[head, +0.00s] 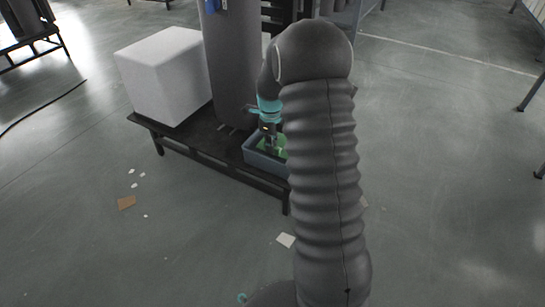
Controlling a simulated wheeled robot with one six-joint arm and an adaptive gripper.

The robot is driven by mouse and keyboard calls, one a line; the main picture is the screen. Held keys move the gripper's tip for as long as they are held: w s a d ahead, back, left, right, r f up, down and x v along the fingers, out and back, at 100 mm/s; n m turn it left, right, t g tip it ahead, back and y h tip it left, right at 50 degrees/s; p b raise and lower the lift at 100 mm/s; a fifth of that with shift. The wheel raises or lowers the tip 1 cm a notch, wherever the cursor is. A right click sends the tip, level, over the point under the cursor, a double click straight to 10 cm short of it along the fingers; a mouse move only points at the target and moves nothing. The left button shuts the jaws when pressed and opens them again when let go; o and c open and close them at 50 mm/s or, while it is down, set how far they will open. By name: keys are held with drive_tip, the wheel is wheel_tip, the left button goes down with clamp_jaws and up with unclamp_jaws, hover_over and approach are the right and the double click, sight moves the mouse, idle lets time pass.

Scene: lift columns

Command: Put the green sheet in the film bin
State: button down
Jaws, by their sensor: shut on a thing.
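In the head view, a green sheet (282,145) shows partly at my gripper (271,148), over the inside of a blue-grey bin (262,160) on a low dark table. My gripper points down into the bin and is shut on the green sheet. My own arm hides the right side of the bin and part of the sheet. I cannot tell whether the sheet touches the bin floor, and no label on the bin is readable.
A white block (165,75) and a tall grey column (233,65) stand on the low dark table (205,150), left of the bin. Scraps, including a brown piece (126,202) and a white piece (286,240), lie on the floor. Open floor lies to the left.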

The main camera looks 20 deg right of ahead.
drive_tip(key=shift+f+b, duration=0.35)
drive_tip(key=shift+f, duration=2.25)
drive_tip(key=shift+f, duration=0.15)
drive_tip(key=c, duration=1.5)
unclamp_jaws()
